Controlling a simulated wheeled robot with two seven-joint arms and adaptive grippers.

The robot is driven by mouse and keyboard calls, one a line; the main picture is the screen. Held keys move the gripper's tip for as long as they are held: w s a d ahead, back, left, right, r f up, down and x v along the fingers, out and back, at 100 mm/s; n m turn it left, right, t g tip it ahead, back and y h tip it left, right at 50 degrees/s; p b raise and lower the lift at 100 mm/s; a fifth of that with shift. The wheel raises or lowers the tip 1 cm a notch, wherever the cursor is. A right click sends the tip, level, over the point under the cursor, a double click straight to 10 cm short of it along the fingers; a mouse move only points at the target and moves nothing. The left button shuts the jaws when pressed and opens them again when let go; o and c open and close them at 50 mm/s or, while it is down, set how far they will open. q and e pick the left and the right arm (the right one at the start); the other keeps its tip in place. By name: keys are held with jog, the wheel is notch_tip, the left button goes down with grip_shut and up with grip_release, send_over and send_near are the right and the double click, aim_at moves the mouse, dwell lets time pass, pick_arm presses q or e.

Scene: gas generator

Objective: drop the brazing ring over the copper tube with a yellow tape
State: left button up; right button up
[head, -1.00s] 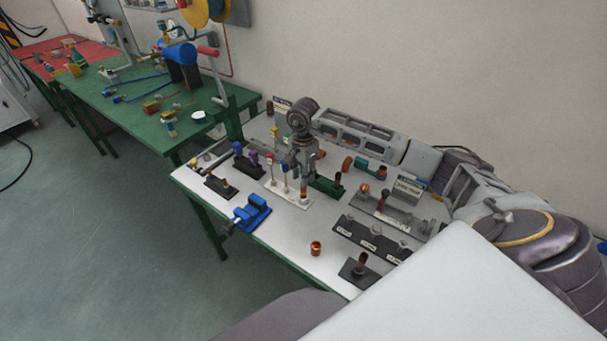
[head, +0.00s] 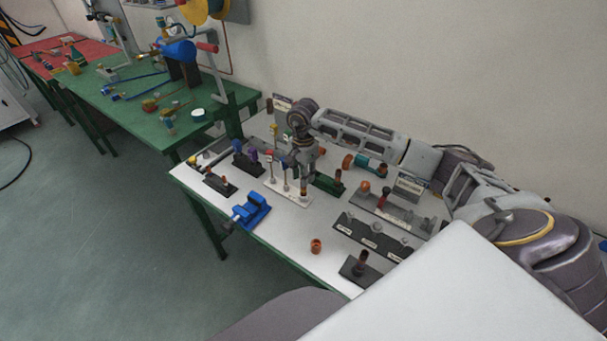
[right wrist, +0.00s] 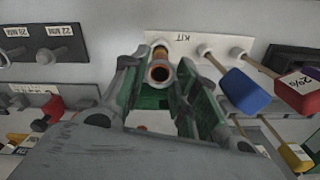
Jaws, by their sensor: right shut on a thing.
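My right gripper (head: 305,176) reaches down over the white stand marked KIT (head: 274,189). In the right wrist view its fingers (right wrist: 161,74) are closed around a small copper-coloured ring (right wrist: 160,74), seen end-on with a dark opening. A yellow-brown upright tube (right wrist: 160,54) stands on the stand right behind the ring. I cannot tell whether the ring is around the tube or just above it. Yellow tape is too small to make out for certain. My left gripper is not in view.
The KIT stand also bears posts with a blue tag (right wrist: 245,90) and a red tag (right wrist: 300,88) close by. A blue vise (head: 251,211), a loose copper fitting (head: 316,246) and a dark labelled rack (head: 372,238) lie nearer. Bare white tabletop lies between them.

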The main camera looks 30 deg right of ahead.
jog(key=shift+f, duration=0.35)
dwell(0.3)
jog(key=o, duration=0.7)
jog(key=shift+r, duration=6)
